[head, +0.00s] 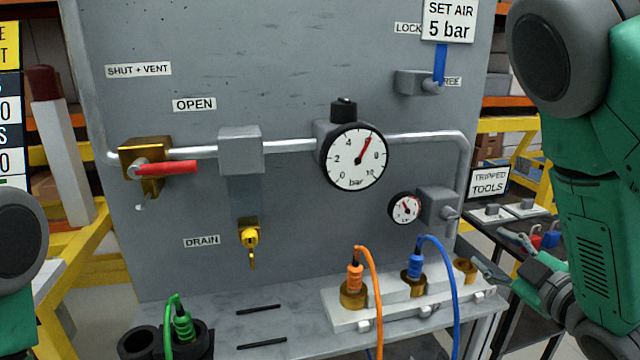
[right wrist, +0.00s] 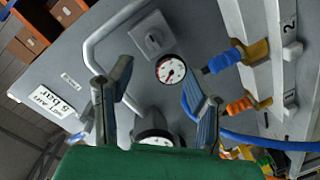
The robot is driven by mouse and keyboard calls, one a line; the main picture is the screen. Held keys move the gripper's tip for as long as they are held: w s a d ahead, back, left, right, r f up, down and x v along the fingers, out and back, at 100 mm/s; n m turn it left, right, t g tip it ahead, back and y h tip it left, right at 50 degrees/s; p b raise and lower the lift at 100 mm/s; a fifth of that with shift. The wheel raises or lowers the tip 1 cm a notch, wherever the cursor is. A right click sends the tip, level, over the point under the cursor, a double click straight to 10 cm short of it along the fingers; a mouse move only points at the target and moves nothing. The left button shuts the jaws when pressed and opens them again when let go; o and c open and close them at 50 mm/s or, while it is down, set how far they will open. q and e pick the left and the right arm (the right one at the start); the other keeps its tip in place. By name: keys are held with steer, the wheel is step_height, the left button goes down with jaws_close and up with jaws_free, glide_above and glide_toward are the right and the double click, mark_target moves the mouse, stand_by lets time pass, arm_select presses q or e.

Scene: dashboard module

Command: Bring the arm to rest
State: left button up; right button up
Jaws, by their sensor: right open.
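My right gripper (head: 497,256) is at the right of the head view, in front of the panel's lower right edge. Its two fingers are spread and nothing is between them. In the right wrist view the open fingers (right wrist: 155,88) frame the panel, with the small gauge (right wrist: 170,69) beyond them. The right arm (head: 590,215) comes down from the upper right. Only a link of my left arm (head: 18,250) shows at the left edge; its gripper is out of view.
The grey panel (head: 290,60) carries a large gauge (head: 354,158), a red-handled valve (head: 165,168) and a blue lever (head: 439,65). Orange (head: 355,277) and blue (head: 415,264) hose plugs stand on the ledge near the right gripper. A tool table (head: 500,236) is behind it.

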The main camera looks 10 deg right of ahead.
steer(key=s+a+f+m+g, duration=0.1)
steer(key=s+f+m+g, duration=0.2)
steer(key=f, duration=0.5)
steer(key=s+a+f+m+g+h, duration=0.1)
steer(key=s+a+f+g, duration=0.2)
steer(key=f, duration=0.5)
steer(key=s+f+m+g, duration=0.25)
steer(key=s+f, duration=0.25)
steer(key=f, duration=0.3)
steer(key=s+a+f+m+g, duration=0.1)
steer(key=s+a+f+g, duration=0.2)
steer(key=s, duration=0.5)
steer(key=s+a+f+m+g, duration=0.1)
steer(key=s+a+f+g, duration=0.2)
steer(key=s+f, duration=0.3)
steer(key=shift+s+f+m+g, duration=0.25)
steer(key=shift+s+m+g, duration=0.1)
steer(key=shift+s+g, duration=0.65)
